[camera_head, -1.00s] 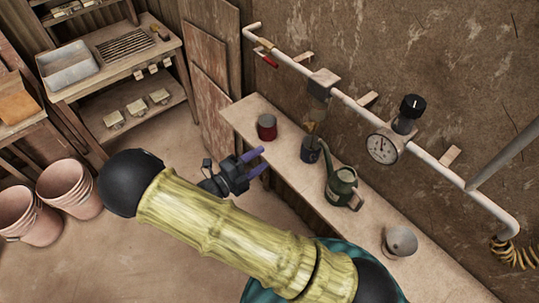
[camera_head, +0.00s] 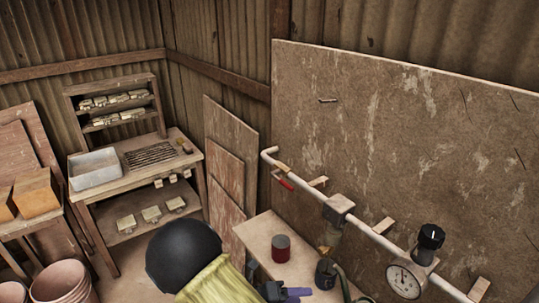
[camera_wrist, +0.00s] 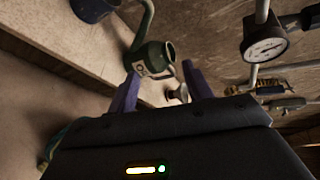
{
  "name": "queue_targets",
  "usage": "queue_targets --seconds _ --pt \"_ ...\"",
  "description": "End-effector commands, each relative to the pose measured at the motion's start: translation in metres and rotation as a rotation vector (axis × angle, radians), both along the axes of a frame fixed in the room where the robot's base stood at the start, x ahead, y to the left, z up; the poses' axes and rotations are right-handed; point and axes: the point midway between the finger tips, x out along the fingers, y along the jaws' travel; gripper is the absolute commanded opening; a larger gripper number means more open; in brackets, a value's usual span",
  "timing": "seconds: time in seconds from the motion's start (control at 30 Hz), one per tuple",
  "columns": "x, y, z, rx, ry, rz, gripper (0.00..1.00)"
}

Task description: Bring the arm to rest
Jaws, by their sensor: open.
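My arm shows at the bottom of the head view as a black joint and a yellow-green link. My gripper (camera_head: 285,293) is partly cut off at the bottom edge there, beside the bench. In the wrist view my gripper (camera_wrist: 160,70) has its two purple fingers spread apart with nothing held between them. A green watering can (camera_wrist: 154,56) appears beyond the fingertips; whether they touch cannot be told.
A narrow bench (camera_head: 262,228) along the wall holds a dark red tin (camera_head: 281,248) and a blue tin (camera_head: 325,272). Above it run a white pipe (camera_head: 365,231) and a gauge (camera_head: 404,281). A shelf table (camera_head: 120,190) stands back left, with pink buckets (camera_head: 64,282) in front.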

Motion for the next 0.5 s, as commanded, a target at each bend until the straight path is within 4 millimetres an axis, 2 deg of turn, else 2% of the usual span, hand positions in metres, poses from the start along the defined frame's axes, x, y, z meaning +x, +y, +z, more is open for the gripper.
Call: queue_targets --seconds 0.03,0.2,0.5 --pt "-0.007 -0.014 0.003 0.098 -0.069 -0.113 0.50" --pt "-0.034 -0.040 0.009 0.381 -0.347 -0.520 0.50" --pt "-0.064 -0.057 0.033 0.709 -0.911 -1.311 0.50"
